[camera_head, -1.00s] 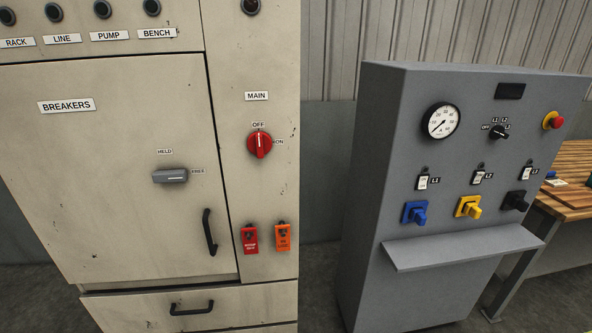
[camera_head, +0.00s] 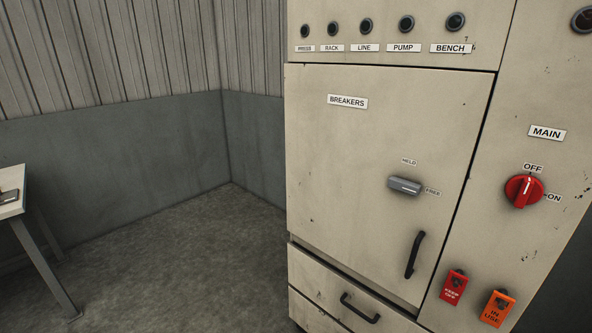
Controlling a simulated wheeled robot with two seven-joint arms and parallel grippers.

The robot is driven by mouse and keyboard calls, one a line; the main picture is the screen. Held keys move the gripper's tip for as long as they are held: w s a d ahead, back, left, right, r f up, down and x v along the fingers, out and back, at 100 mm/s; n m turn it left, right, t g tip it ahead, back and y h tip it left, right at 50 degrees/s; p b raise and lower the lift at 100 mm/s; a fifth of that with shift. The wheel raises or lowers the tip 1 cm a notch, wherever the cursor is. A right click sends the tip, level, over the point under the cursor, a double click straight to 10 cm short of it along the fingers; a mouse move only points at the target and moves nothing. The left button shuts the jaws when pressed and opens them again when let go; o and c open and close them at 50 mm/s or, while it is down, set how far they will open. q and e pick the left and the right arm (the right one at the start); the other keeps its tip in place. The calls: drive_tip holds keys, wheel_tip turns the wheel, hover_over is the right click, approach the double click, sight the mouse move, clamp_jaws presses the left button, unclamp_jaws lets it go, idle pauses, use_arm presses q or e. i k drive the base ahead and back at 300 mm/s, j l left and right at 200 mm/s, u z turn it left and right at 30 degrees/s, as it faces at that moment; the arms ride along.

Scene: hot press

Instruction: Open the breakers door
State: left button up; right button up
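The breakers door (camera_head: 345,170) is a cream panel on the cabinet, labelled BREAKERS, and it is closed. A grey latch knob (camera_head: 405,186) sits on its right part, lying nearly level, between a HELD label (camera_head: 408,161) above and a FREE label (camera_head: 433,192) at its right. The white line on the knob points towards FREE. A black door handle (camera_head: 415,255) stands upright near the door's lower right corner. Neither of my grippers is in view.
A red MAIN switch (camera_head: 524,191) points to OFF. Red (camera_head: 453,287) and orange (camera_head: 497,308) tags hang below it. A drawer with a black handle (camera_head: 360,308) is under the door. A table (camera_head: 12,208) stands far left, with clear floor (camera_head: 170,265) between.

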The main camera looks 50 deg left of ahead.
sight(350, 128)
drive_tip(key=u, duration=1.1)
